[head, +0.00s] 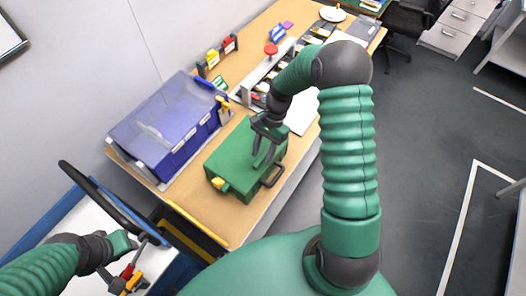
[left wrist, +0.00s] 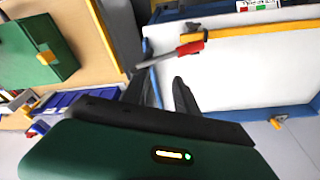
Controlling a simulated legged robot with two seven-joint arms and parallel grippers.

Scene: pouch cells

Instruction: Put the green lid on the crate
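A green box-shaped crate (head: 225,185) with a yellow latch and a dark handle stands on the wooden bench. Its flat green top (head: 236,150) looks like the lid; I cannot tell whether it is seated or separate. My right gripper (head: 263,160) is over this top, its two dark fingers apart and pointing down; I cannot tell whether they touch it. The crate also shows at the left of the left wrist view (left wrist: 65,62). My left gripper (head: 148,238) is away from the crate, over the white table. In the left wrist view its fingers (left wrist: 158,88) are apart and empty.
A blue bin unit (head: 165,135) stands behind the crate on the bench (head: 207,212). A red-and-grey tool (left wrist: 185,50) shows beyond my left fingers above the blue-edged white table (left wrist: 240,70). A dark curved bar (head: 95,195) stands near my left gripper.

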